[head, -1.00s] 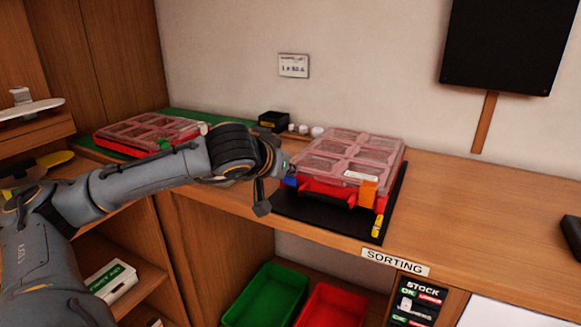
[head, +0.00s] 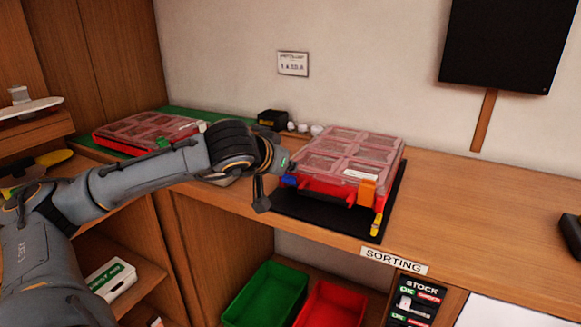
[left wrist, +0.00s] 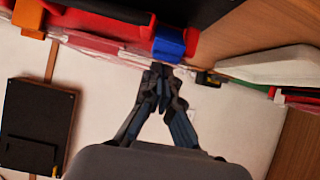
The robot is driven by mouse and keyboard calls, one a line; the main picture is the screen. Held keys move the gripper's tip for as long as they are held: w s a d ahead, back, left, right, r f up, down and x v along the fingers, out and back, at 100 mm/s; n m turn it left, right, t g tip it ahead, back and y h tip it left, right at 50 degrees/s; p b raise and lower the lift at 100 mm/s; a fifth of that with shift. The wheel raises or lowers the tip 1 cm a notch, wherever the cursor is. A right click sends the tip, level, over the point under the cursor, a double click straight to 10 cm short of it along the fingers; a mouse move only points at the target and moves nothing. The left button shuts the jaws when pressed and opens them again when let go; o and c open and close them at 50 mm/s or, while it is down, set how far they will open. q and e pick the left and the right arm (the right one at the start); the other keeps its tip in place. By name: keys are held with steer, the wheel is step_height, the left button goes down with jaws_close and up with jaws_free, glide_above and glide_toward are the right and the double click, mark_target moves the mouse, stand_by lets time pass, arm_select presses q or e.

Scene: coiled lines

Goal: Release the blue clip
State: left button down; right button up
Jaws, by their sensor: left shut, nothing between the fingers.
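A red organizer case (head: 323,189) with a clear compartment lid lies on a black mat (head: 300,212) on the wooden counter. Its blue clip (head: 289,181) is at the front left and its orange clip (head: 367,190) at the front right. In the left wrist view, the blue clip (left wrist: 170,43) sits on the red case edge, just beyond my fingertips. My left gripper (left wrist: 160,72) is shut and empty, close to the blue clip; I cannot tell whether they touch. In the head view my left gripper (head: 283,163) is partly hidden by its own wrist. My right gripper is out of view.
A second red case (head: 125,140) lies on a green mat to the left. A small black box (head: 272,119) and white round pieces (head: 303,127) stand behind. Green (head: 248,312) and red bins sit below.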

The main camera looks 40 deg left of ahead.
arm_select(q)
steer(key=v, duration=1)
steer(key=shift+s+r, duration=0.1)
steer(key=shift+s, duration=0.05)
